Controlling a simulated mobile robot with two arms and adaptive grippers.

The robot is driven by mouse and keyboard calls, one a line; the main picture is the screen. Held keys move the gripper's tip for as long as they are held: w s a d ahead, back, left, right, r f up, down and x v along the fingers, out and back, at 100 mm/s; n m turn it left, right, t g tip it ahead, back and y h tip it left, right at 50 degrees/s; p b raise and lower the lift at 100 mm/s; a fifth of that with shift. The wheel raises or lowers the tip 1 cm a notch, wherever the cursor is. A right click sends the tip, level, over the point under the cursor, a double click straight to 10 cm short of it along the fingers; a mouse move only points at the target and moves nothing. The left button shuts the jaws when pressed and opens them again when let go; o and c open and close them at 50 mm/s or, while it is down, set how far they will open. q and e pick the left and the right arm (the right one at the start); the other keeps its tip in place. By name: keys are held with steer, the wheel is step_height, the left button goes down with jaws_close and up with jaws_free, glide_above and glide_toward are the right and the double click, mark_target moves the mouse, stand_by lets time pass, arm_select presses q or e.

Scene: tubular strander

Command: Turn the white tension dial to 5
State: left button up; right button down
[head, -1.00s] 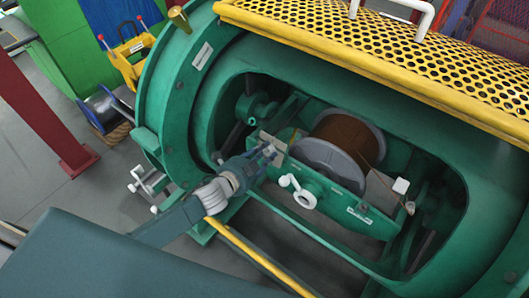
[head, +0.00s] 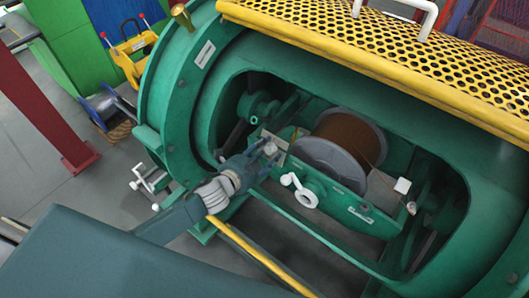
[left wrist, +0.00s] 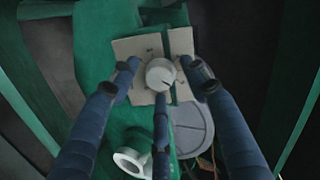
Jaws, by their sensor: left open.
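The white tension dial (left wrist: 160,74) is a small round knob on a pale plate (left wrist: 130,47) in the left wrist view. A dark mark on its face points to the lower right; scale numbers are too small to read. In the head view the dial (head: 271,148) shows at the tips of my left gripper (head: 265,152). My left gripper (left wrist: 162,80) is open, with its three fingers spread around the dial in the wrist view. I cannot tell whether any finger touches it. My right gripper is not in view.
A white handle (head: 300,191) sits to the right of the dial on the green cradle. Behind it is a brown-wound spool (head: 350,135) with grey flanges. The green housing opening (head: 205,110) surrounds the workspace, and a yellow perforated guard (head: 400,55) lies above.

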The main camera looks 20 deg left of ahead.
arm_select(q)
steer(key=v, duration=1.2)
steer(key=s+f+n+g+y, duration=0.35)
steer(key=s+n+g, duration=0.65)
steer(key=s+n, duration=0.75)
steer(key=s+f+m+g, duration=0.1)
steer(key=s+f, duration=0.2)
steer(key=f, duration=1.1)
steer(key=s+f+m, duration=0.2)
steer(key=s+f, duration=0.1)
steer(key=f, duration=1.2)
steer(key=s+a+f+g, duration=0.1)
steer(key=s+a+f, duration=0.2)
steer(key=s+f, duration=1)
steer(key=s, duration=0.3)
steer(key=shift+a+f, duration=0.25)
steer(key=shift+f, duration=0.1)
